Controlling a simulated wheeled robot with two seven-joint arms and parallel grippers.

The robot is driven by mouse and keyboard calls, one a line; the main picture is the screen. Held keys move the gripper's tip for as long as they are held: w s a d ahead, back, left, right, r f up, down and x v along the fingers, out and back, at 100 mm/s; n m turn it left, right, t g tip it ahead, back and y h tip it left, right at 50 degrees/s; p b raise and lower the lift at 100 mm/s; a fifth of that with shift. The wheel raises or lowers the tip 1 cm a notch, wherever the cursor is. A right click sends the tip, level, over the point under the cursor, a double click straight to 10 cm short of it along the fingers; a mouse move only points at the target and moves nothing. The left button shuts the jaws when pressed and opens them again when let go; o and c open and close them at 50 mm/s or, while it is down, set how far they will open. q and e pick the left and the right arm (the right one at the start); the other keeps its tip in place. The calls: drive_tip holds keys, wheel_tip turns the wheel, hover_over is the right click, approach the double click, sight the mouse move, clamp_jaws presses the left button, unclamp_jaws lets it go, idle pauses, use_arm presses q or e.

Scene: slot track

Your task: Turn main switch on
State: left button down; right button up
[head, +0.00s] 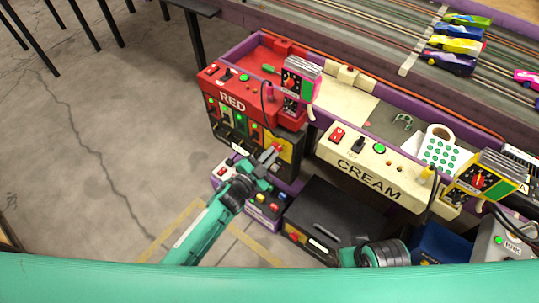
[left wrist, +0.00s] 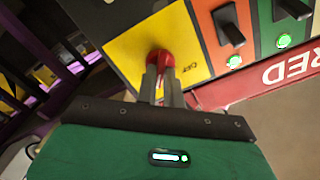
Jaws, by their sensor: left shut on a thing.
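The main switch is a red rotary knob (left wrist: 160,57) on a yellow plate (left wrist: 122,45) in the left wrist view. Small dark lettering beside it seems to read OFF. My left gripper (left wrist: 163,80) is shut on the red knob, its two fingers on either side of the knob's grip. In the head view my left gripper (head: 270,155) is at the yellow plate (head: 285,149) on the front of the black panel below the red RED box (head: 238,97). The fingers partly hide the knob, and its exact angle is hard to tell.
Beside the yellow plate are orange and green strips with black levers (left wrist: 229,25) and lit green lamps (left wrist: 234,61). The cream CREAM box (head: 368,165) is to the right. Open floor lies left.

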use_arm(q)
drive_tip(key=shift+m, duration=0.7)
use_arm(e)
drive_tip(key=shift+r, duration=0.35)
use_arm(q)
drive_tip(key=c, duration=1.5)
unclamp_jaws()
use_arm(e)
drive_tip(key=shift+f, duration=0.1)
